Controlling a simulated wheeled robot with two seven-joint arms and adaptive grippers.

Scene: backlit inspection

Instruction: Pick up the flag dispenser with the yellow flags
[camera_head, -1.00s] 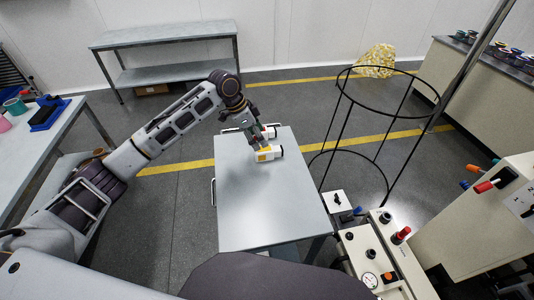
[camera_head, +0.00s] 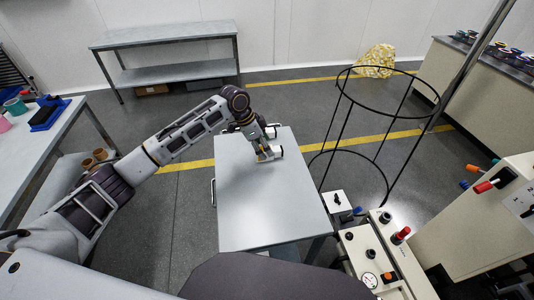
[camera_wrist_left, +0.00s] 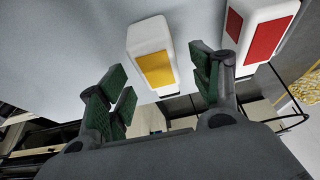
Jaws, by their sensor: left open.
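The flag dispenser with the yellow flags is a white block with a yellow face (camera_wrist_left: 155,62). It stands on the grey table (camera_head: 265,205) near its far edge; in the head view its white end (camera_head: 277,151) shows beside my gripper. My left gripper (camera_head: 264,152) is open. In the left wrist view its green-padded fingers (camera_wrist_left: 160,80) lie to either side of the yellow dispenser, with gaps visible. Whether the pads overlap it in depth is hard to tell. A similar white dispenser with red faces (camera_wrist_left: 262,32) stands to the right in the wrist view. My right gripper is not in view.
The red dispenser is close to my right-hand finger in the wrist view. The near part of the table is clear. A black wire hoop stand (camera_head: 385,75) and a cream control panel (camera_head: 375,255) stand to the right. A blue tray (camera_head: 48,114) is on the left bench.

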